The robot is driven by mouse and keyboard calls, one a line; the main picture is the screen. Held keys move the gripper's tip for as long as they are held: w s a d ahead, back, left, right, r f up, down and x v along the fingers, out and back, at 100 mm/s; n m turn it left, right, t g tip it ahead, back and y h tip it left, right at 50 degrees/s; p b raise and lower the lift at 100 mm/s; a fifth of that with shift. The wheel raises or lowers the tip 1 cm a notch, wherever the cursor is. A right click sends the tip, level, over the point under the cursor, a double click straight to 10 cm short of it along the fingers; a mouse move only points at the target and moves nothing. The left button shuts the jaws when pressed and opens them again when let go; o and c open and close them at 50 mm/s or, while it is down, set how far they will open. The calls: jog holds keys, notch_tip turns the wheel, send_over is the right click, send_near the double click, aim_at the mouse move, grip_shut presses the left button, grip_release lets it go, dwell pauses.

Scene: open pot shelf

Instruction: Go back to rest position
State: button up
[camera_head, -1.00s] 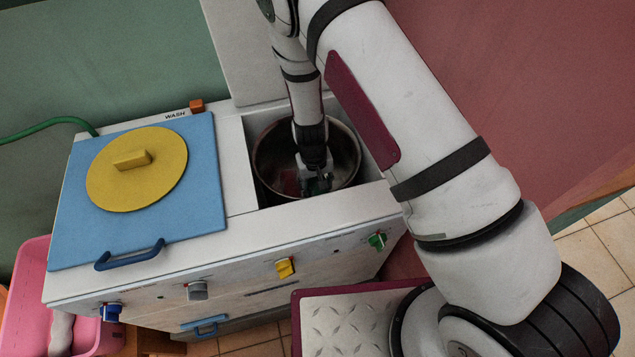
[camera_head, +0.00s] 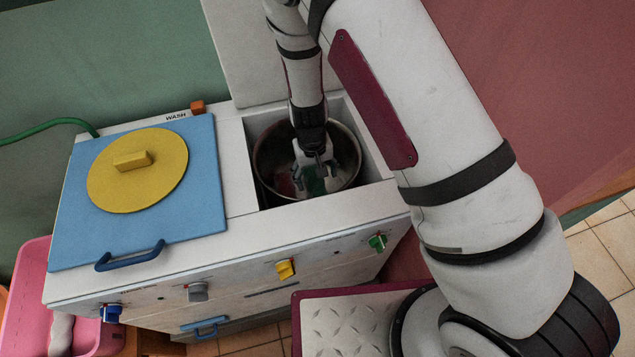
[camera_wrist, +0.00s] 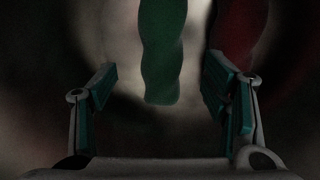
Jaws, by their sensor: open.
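My gripper (camera_head: 316,178) is open over the round metal pot (camera_head: 350,150) set in the right bay of the white unit. In the wrist view my gripper (camera_wrist: 158,95) has its two teal-padded fingers spread wide. A green item (camera_wrist: 162,60) shows between and beyond the fingers, with a gap to each side. A dark red item (camera_wrist: 238,35) lies behind the right finger and is partly hidden. Both items seem to be inside the pot. In the head view the green item (camera_head: 315,187) shows only in part beneath my gripper.
The pot's rim and the bay's walls surround my gripper closely. A raised white lid (camera_head: 250,50) stands behind the bay. A blue lid (camera_head: 75,225) with a yellow disc (camera_head: 155,185) covers the left side. A pink tub (camera_head: 25,300) is at lower left.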

notch_tip(320, 180, up, 6)
jog(key=shift+a, duration=0.2)
jog(key=s+d+r+m+t+y+p, duration=0.1)
jog(key=s+d+r+p, duration=0.15)
jog(key=r, duration=1.05)
jog(key=s+d+r+y+p, duration=0.1)
jog(key=s+d+r, duration=0.3)
jog(key=r, duration=1)
jog(key=s+d+r+t+p, duration=0.1)
jog(key=s+d+r, duration=0.2)
jog(key=s+r, duration=0.2)
jog(key=s+d+r+m+t+p, duration=0.1)
jog(key=s+d+r, duration=0.2)
jog(key=s+r, duration=0.2)
jog(key=s+d+r+t+h+p, duration=0.1)
jog(key=s+r, duration=0.4)
jog(key=s, duration=0.5)
jog(key=d+p, duration=0.1)
jog(key=d, duration=0.1)
jog(key=shift+s+d+r, duration=0.15)
jog(key=shift+d+r, duration=0.15)
jog(key=shift+d, duration=0.1)
